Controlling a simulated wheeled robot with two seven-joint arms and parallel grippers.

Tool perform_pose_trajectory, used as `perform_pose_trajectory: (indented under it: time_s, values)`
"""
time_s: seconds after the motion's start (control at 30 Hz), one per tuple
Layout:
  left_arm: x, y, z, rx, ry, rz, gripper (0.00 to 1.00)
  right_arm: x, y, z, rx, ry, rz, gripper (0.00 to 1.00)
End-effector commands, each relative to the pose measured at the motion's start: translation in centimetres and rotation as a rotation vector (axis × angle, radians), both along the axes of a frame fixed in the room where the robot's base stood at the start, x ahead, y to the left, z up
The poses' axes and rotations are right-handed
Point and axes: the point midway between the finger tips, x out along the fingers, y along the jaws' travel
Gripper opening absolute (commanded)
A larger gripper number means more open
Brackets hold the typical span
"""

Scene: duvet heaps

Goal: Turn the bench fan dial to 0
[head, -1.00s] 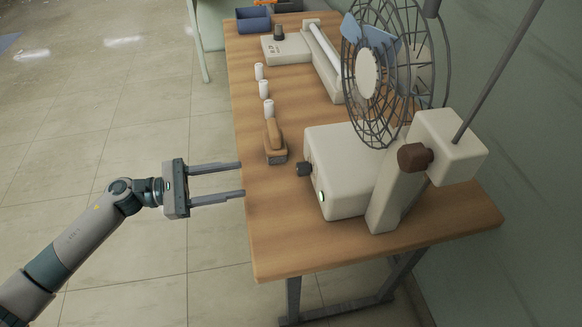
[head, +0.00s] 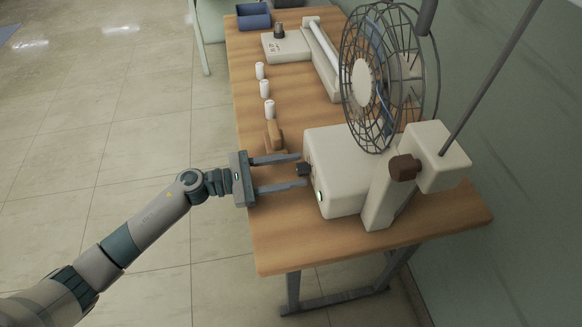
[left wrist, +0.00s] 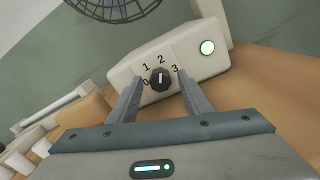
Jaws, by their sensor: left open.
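The bench fan (head: 345,150) stands on the wooden bench, with a white base and a wire cage. Its dark dial (head: 303,169) is on the base's left face. In the left wrist view the dial (left wrist: 159,79) sits among the numbers 0, 1, 2 and 3, and its pale mark points up towards the 2. My left gripper (head: 301,170) is open, with one finger on each side of the dial. In the left wrist view its fingers (left wrist: 160,88) flank the dial with gaps visible. My right gripper is in neither view.
Several white cylinders (head: 265,88) stand along the bench's left edge. A white device with a knob (head: 287,45) and a blue bin (head: 254,16) are farther back. A green light (head: 320,196) glows on the fan base.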

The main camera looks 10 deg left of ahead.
Motion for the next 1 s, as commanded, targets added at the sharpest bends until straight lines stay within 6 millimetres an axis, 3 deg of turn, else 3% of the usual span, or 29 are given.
perform_pose_trajectory:
  time_s: [0.3, 0.47, 1.0]
  values:
    - [0.0, -0.1, 0.0, 0.000, 0.000, 0.000, 0.42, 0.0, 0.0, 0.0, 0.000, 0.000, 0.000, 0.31]
    - [0.0, -0.1, 0.0, 0.000, 0.000, 0.000, 0.04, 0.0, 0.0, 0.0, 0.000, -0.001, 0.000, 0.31]
    - [0.1, 0.0, -0.1, -0.030, 0.095, 0.000, 0.04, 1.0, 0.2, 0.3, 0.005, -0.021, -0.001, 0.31]
